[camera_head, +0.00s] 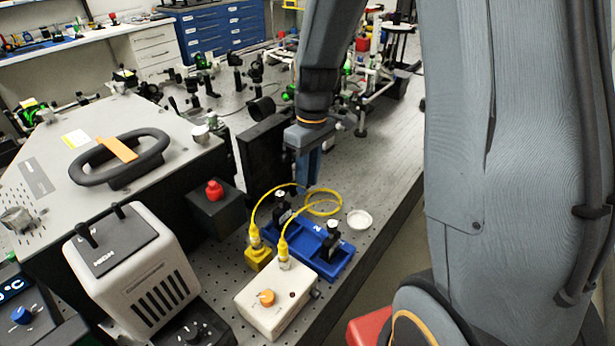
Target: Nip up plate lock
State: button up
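A blue plate (333,268) marked with a "2" lies on the perforated bench. Two small black mounts stand on it, one toward its far left (281,209) and one near its right end (332,241), each with a pale top. I cannot tell which part is the plate lock. My gripper (309,172) points down beyond the far end of the plate, beside an upright black panel (262,160). Its blue-grey lower end is small and partly in shadow, so its opening does not show. I see nothing clearly held in it.
A yellow cable (256,213) loops over the plate between a yellow block (258,257) and a white box with an orange knob (272,303). A white dish (360,219) lies right of the plate, near the bench edge. A red-knobbed black box (216,212) stands left.

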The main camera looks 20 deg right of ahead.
aim_at(313, 188)
grip_shut()
jog(key=shift+d, duration=0.1)
jog(key=shift+w+d+g+y, duration=0.25)
jog(key=shift+g+y, duration=0.35)
jog(key=shift+y, duration=0.3)
jog(key=y, duration=0.1)
jog(key=g+y, duration=0.1)
jog(key=y, duration=0.1)
jog(key=shift+w+d+f+g+b, duration=0.25)
jog(key=shift+d+f+g+b, duration=0.05)
jog(key=shift+f+g, duration=0.1)
jog(key=y, duration=0.1)
jog(key=g+y+b, duration=0.2)
jog(key=shift+w+d+f, duration=0.2)
jog(key=shift+d+f, duration=0.05)
jog(key=shift+f, duration=0.05)
jog(key=shift+d+f+g+y+b, duration=0.1)
jog(key=shift+f+g+y+b, duration=0.05)
jog(key=shift+g+y+b, duration=0.8)
jog(key=shift+y, duration=0.25)
